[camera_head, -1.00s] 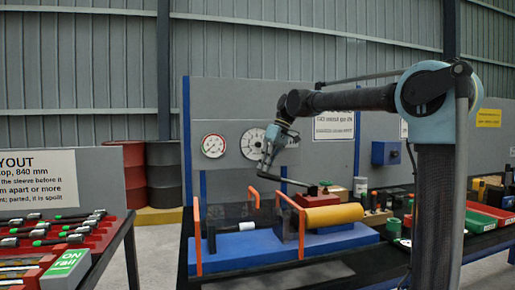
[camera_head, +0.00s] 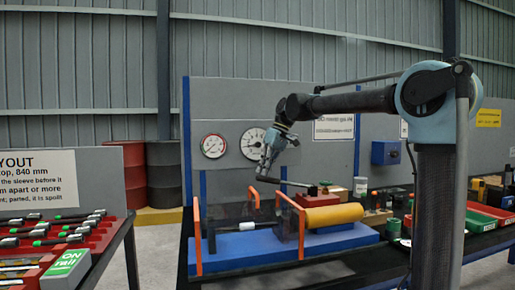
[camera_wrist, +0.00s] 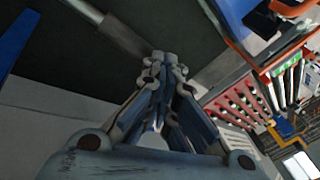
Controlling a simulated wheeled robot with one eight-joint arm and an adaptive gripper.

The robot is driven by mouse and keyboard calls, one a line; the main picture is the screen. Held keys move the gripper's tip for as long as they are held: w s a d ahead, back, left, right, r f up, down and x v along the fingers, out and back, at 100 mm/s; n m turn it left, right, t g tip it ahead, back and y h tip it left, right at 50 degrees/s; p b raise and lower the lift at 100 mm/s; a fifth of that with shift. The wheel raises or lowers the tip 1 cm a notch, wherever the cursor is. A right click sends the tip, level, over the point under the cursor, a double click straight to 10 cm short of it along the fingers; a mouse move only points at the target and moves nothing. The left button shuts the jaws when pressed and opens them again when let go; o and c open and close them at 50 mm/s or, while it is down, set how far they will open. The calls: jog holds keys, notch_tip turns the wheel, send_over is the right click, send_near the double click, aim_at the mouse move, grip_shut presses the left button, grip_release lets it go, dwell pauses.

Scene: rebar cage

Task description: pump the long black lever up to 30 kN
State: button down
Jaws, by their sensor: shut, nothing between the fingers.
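The long black lever (camera_head: 285,182) sticks out to the left from a red pump block (camera_head: 307,191), its dark handle end slightly raised. My gripper (camera_head: 263,173) is shut and empty, pointing down right at the lever's handle end. Whether it touches the handle is too small to tell. In the wrist view my fingertips (camera_wrist: 168,62) are together, beside a dark handle on a grey rod (camera_wrist: 84,9). Two round dials, a red-marked one (camera_head: 213,146) and a larger white one (camera_head: 253,143), are on the grey panel. My gripper partly overlaps the larger dial; their readings are not legible.
A blue press bed (camera_head: 250,246) with orange posts (camera_head: 197,235) and a yellow cylinder (camera_head: 334,216) stands below the lever. Bottles and red and green trays (camera_head: 480,219) are at right. A table with red tool trays (camera_head: 60,240) is at left.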

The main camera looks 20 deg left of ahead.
aim_at(263, 179)
jog(key=shift+f, duration=0.15)
jog(key=shift+s+a+f, duration=0.1)
jog(key=shift+f, duration=0.55)
jog(key=shift+s+a+f, duration=0.1)
jog(key=shift+f, duration=1.25)
jog(key=shift+a+f, duration=0.1)
jog(key=shift+f, duration=0.35)
jog(key=shift+s+a+r+v, duration=0.1)
jog(key=shift+s+a+v, duration=0.1)
jog(key=shift+v, duration=1.6)
jog(key=shift+s+a+r+v, duration=0.1)
jog(key=shift+a+r+v, duration=0.1)
jog(key=shift+v, duration=1.6)
jog(key=shift+s+a+r+v, duration=0.1)
jog(key=shift+s+a+v, duration=0.1)
jog(key=shift+v, duration=1.55)
